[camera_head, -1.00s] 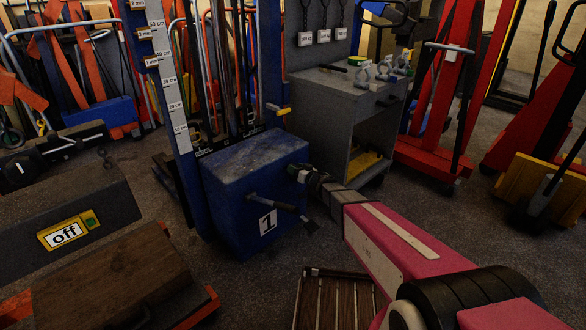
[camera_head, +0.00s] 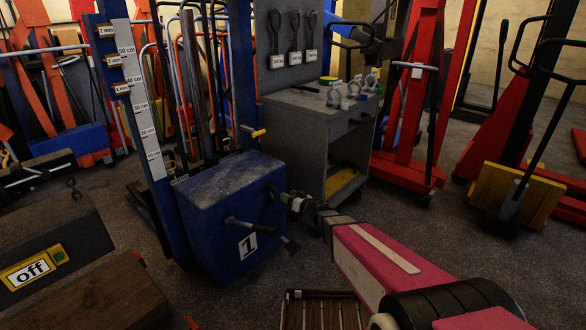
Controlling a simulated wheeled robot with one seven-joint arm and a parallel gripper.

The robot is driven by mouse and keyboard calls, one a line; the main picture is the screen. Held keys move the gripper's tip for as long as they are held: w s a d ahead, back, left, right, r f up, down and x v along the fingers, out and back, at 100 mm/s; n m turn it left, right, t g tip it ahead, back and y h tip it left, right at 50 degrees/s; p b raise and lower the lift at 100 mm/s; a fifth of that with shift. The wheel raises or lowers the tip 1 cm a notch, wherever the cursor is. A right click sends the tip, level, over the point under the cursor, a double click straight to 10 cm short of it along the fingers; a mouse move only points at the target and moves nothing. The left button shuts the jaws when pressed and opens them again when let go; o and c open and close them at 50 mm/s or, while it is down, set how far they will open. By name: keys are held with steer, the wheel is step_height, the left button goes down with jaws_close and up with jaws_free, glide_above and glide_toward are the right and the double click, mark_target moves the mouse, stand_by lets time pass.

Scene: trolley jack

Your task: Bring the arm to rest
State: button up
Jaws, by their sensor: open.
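My arm reaches in from the lower right, with a pink link and a dark grey wrist. My gripper (camera_head: 291,200) is at its far end, beside the right face of the blue box (camera_head: 228,215) marked 1. It is small and dark in this view, and its fingers are hard to make out. No object shows held in it. I cannot tell whether the gripper touches the box.
A grey workbench (camera_head: 318,110) with clamps on top stands behind the gripper. A slatted wooden crate (camera_head: 322,296) is below the arm. A box with an off sign (camera_head: 34,270) is at lower left. Red lifts (camera_head: 405,168) stand at the right, with open floor before them.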

steer(key=s+d+m+g+h, duration=0.15)
steer(key=d+m+h, duration=0.25)
steer(key=d+h, duration=0.5)
steer(key=s+d+m+t+h, duration=0.1)
steer(key=s+d+m+h, duration=0.3)
steer(key=d, duration=0.8)
steer(key=s+d+g, duration=0.2)
steer(key=s+g, duration=0.3)
steer(key=s, duration=0.3)
steer(key=s+d+n+g, duration=0.1)
steer(key=s+d+g, duration=0.1)
steer(key=s+g, duration=0.4)
steer(key=s, duration=0.3)
steer(key=shift+s+d+r, duration=0.25)
steer(key=shift+r, duration=0.1)
